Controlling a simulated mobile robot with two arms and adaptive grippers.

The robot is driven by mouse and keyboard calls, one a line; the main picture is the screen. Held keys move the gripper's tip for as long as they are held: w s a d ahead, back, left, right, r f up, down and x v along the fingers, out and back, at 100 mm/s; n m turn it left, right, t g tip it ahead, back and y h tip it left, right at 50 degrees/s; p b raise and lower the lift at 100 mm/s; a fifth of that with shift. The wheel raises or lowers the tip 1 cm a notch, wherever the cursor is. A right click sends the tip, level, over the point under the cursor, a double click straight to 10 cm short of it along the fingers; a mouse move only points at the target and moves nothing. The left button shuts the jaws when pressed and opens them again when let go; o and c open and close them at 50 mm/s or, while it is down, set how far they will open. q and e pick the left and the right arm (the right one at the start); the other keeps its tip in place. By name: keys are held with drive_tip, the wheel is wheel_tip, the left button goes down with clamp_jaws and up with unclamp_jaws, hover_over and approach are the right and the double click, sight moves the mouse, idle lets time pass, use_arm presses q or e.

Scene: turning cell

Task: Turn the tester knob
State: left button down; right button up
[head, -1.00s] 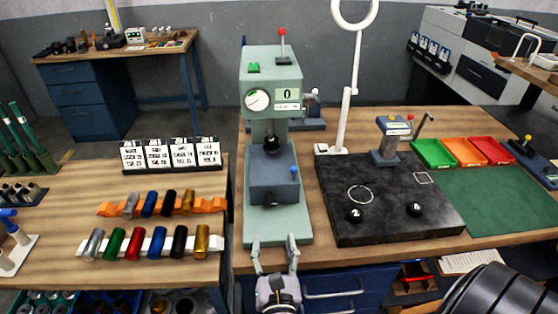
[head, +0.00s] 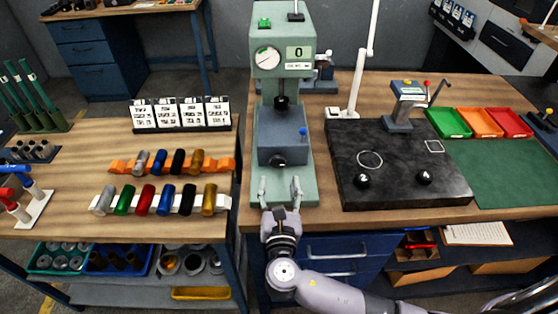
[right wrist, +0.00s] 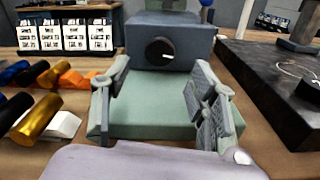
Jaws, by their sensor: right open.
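The tester (head: 282,90) is a pale green press with a dial, a display reading 0 and a blue-grey block low on its front. The tester knob (head: 279,160) is round and black with a white mark, on the block's front face. The knob shows in full in the right wrist view (right wrist: 160,50), its mark pointing right. My right gripper (head: 280,183) is open and empty over the front of the green base, short of the knob. In the right wrist view its fingers (right wrist: 160,85) stand either side below the knob, apart from it. My left gripper is out of view.
Coloured cylinders (head: 145,200) lie in racks on the left table, with white cards (head: 180,112) behind. A black slab (head: 400,185) with two black balls stands right of the tester. Red, orange and green trays (head: 480,123) lie farther right.

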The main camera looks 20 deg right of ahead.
sight(279, 163)
drive_tip(key=p+x, duration=0.1)
drive_tip(key=x, duration=0.6)
drive_tip(key=shift+w+d+f, duration=0.1)
drive_tip(key=shift+w+d, duration=0.05)
drive_tip(key=shift+w, duration=0.2)
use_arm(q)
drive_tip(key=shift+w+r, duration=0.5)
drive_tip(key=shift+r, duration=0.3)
use_arm(e)
drive_tip(key=shift+c, duration=0.3)
drive_tip(key=c, duration=1)
drive_tip(key=shift+f+m+b, duration=0.2)
drive_tip(key=shift+m+b, duration=0.25)
drive_tip(key=shift+m, duration=0.05)
drive_tip(key=shift+c, duration=0.2)
drive_tip(key=shift+m+b, duration=0.45)
drive_tip(key=shift+m, duration=0.55)
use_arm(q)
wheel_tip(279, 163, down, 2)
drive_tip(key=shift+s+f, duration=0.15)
use_arm(e)
drive_tip(key=shift+r, duration=0.25)
